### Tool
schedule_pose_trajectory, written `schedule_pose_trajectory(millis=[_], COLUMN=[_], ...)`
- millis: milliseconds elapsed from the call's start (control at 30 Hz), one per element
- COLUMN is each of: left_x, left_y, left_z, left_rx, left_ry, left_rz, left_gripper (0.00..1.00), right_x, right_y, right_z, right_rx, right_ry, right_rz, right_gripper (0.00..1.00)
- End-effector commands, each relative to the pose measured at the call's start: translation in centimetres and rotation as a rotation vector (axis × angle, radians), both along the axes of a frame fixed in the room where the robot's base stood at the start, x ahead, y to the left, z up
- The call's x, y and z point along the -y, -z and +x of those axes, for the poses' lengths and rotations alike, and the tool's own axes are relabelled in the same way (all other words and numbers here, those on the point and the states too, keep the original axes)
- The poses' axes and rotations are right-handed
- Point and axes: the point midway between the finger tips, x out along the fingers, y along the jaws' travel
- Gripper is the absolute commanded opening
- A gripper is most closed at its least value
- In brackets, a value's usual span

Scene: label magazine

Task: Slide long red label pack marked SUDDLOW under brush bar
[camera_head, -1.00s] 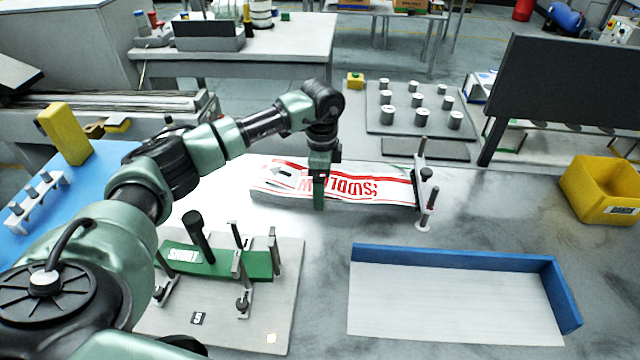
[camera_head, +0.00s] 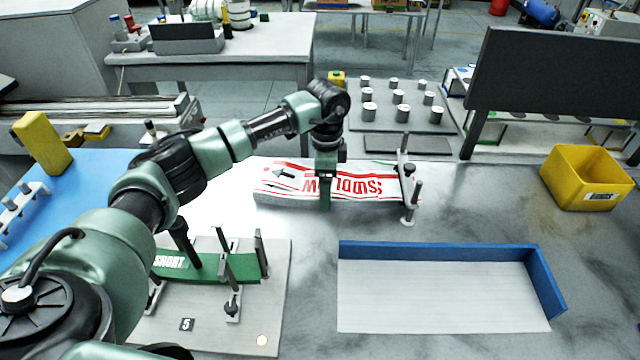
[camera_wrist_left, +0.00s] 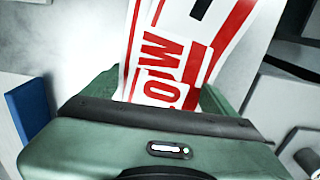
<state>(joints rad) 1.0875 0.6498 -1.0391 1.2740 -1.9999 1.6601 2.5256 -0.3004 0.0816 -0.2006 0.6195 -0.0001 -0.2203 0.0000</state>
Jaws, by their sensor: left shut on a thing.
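The long red and white label pack marked SUDDLOW (camera_head: 275,181) lies on the grey worktop in the head view, slightly curved, its printing upside down. My left gripper (camera_head: 325,203) is shut on the pack near its middle, from above. The wrist view shows the pack (camera_wrist_left: 190,50) between the green fingers. A small stand with two posts and a dark crosspiece, seemingly the brush bar (camera_head: 405,171), stands across the pack's right end. A short piece of the pack shows to the right of it. The exact contact there is too small to tell. My right gripper is not in view.
A grey board (camera_head: 275,285) marked 5 holds a green SHORT pack (camera_head: 170,262) among posts at front left. A blue-walled tray (camera_head: 440,250) lies at front right. A yellow bin (camera_head: 590,175) is far right. Metal cylinders stand on a plate (camera_head: 440,128) behind.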

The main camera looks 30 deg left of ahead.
Motion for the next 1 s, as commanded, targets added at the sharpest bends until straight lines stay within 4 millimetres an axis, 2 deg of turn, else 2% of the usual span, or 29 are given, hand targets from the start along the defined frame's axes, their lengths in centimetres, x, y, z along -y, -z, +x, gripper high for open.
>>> schedule_pose_trajectory(millis=[1000], left_x=[4.4], left_y=[-0.1], left_z=[2.2], left_rx=[0.001], left_ry=[0.001], left_rz=[-0.003], left_gripper=[0.15], right_x=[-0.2], right_y=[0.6], right_z=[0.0], right_rx=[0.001], right_ry=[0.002], right_rz=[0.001], right_gripper=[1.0])
